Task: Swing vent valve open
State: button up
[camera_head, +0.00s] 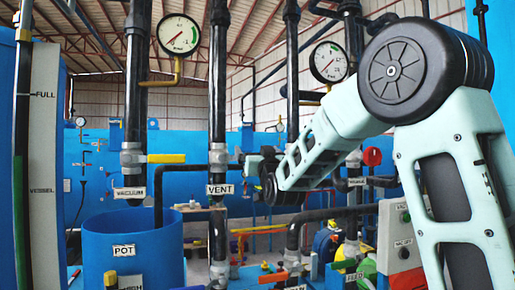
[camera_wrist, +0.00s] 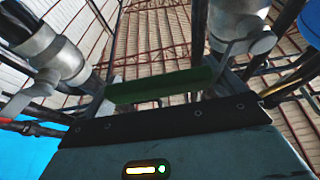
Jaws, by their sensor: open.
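The vent valve (camera_head: 219,156) is a grey body on a dark vertical pipe, above the VENT label (camera_head: 220,189). My gripper (camera_head: 246,163) is just to its right in the head view, at the end of my arm. In the wrist view a dark green handle bar (camera_wrist: 162,87) lies crosswise between the separated fingers of my gripper (camera_wrist: 165,90). The gripper is open; I cannot tell whether either finger touches the bar. The join between bar and valve is not clear. In the head view the gripper largely hides this handle.
The vacuum valve (camera_head: 132,156), with a yellow handle (camera_head: 166,158), is to the left. Pressure gauges (camera_head: 179,34) hang above. A blue pot (camera_head: 130,240) stands below left. Vertical pipes crowd both sides of the gripper; grey valve bodies (camera_wrist: 55,55) flank it in the wrist view.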

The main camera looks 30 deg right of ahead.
jog(key=shift+w, duration=0.15)
jog(key=shift+c, duration=0.2)
jog(key=c, duration=1)
jog(key=shift+c, duration=0.2)
